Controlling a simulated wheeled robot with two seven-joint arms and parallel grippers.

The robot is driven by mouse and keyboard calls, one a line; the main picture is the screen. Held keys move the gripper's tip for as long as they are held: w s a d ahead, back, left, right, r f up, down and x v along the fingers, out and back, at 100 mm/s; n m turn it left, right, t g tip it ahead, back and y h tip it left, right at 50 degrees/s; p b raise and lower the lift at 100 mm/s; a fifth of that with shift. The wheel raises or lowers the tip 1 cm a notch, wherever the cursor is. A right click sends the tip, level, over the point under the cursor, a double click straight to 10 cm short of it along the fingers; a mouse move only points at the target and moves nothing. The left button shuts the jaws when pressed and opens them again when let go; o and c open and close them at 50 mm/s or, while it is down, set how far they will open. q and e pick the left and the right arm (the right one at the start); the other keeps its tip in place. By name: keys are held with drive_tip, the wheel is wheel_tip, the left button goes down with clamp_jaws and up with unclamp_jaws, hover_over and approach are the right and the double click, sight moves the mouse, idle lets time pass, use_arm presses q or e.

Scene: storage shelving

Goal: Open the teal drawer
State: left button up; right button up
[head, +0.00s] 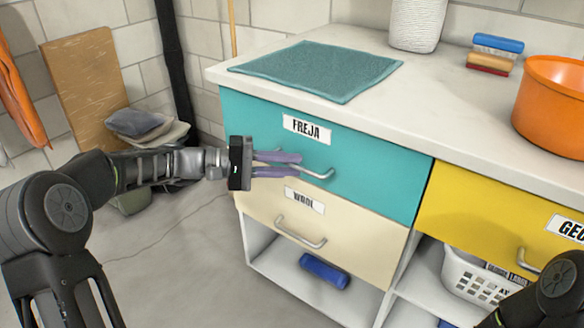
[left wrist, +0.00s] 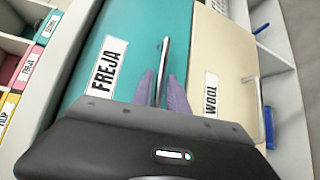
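The teal drawer (head: 355,165) is the top left drawer of the white cabinet, labelled FREJA, and looks closed. Its metal bar handle (head: 318,174) is partly hidden by the fingers. My left gripper (head: 292,165) reaches it from the left, its purple fingers apart. In the left wrist view the handle (left wrist: 163,60) runs between the fingertips of the left gripper (left wrist: 161,82), with small gaps beside it. The teal front (left wrist: 130,40) also shows there. My right gripper is out of view; only part of the right arm shows at bottom right.
A cream WOOL drawer (head: 350,248) is directly below, and a yellow drawer (head: 480,215) is to the right. A teal mat (head: 318,70), an orange pot (head: 552,105) and brushes stand on the counter (head: 440,100). The floor left of the cabinet is mostly clear.

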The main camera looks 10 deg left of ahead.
use_arm(q)
drive_tip(key=shift+w+d+f, duration=0.1)
drive_tip(key=shift+w+d, duration=0.05)
drive_tip(key=shift+d, duration=0.3)
drive_tip(key=shift+c, duration=0.2)
clamp_jaws()
idle(0.9)
